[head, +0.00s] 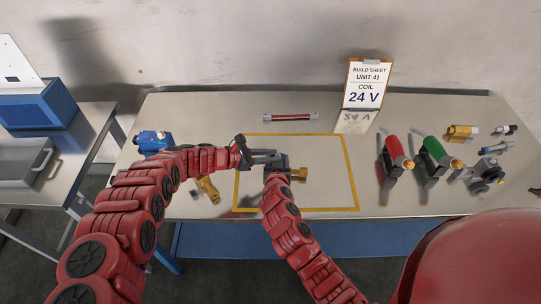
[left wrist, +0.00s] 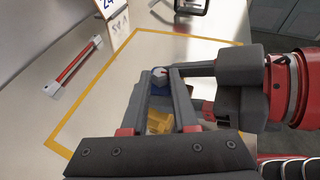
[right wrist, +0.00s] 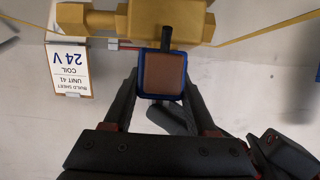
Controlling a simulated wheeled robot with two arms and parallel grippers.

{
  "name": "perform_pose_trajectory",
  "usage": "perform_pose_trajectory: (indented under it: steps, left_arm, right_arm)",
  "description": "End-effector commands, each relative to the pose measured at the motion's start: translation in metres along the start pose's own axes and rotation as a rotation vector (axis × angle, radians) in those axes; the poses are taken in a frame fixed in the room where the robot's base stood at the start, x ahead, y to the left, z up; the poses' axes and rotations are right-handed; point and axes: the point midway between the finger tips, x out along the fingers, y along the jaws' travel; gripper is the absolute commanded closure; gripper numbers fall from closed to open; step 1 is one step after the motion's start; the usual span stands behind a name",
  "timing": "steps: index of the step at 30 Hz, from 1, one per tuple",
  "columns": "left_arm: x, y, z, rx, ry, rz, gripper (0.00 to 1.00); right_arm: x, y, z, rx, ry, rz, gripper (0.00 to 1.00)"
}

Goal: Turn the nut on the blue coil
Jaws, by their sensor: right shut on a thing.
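The blue coil shows in the right wrist view as a blue-edged block with a brown face (right wrist: 164,73), beside a brass valve body (right wrist: 98,20). My right gripper (right wrist: 160,95) is shut on the coil, a finger on either side. In the left wrist view a grey nut (left wrist: 159,77) sits on the blue coil (left wrist: 156,91), with the brass body (left wrist: 159,122) below. My left gripper (left wrist: 160,72) is open, its fingertips on either side of the nut; contact cannot be told. In the head view both grippers meet over the table, and the brass body (head: 299,174) sticks out right.
A yellow outlined square (head: 345,208) marks the table. A red rod (head: 290,117) and a build sheet reading 24 V (head: 367,85) are behind. A blue part (head: 153,140) is left; red (head: 391,150) and green (head: 434,151) coils are right. Another brass part (head: 208,189) is near my left arm.

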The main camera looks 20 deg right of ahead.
Motion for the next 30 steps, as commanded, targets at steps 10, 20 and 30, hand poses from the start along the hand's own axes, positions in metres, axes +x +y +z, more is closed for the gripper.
perform_pose_trajectory:
  steps: [10, 20, 30]
  left_arm:
    - [0.0, 0.0, 0.0, 0.001, -0.001, 0.0, 1.0]
    - [0.006, 0.007, 0.013, 0.02, -0.041, -0.031, 1.0]
    - [-0.001, 0.005, 0.004, 0.038, -0.004, -0.068, 1.0]
  right_arm:
    - [0.0, 0.0, 0.0, -0.001, 0.001, 0.0, 1.0]
    - [-0.001, -0.002, 0.001, 0.001, -0.002, -0.003, 1.0]
    - [0.0, 0.001, 0.002, -0.001, -0.005, 0.001, 1.0]
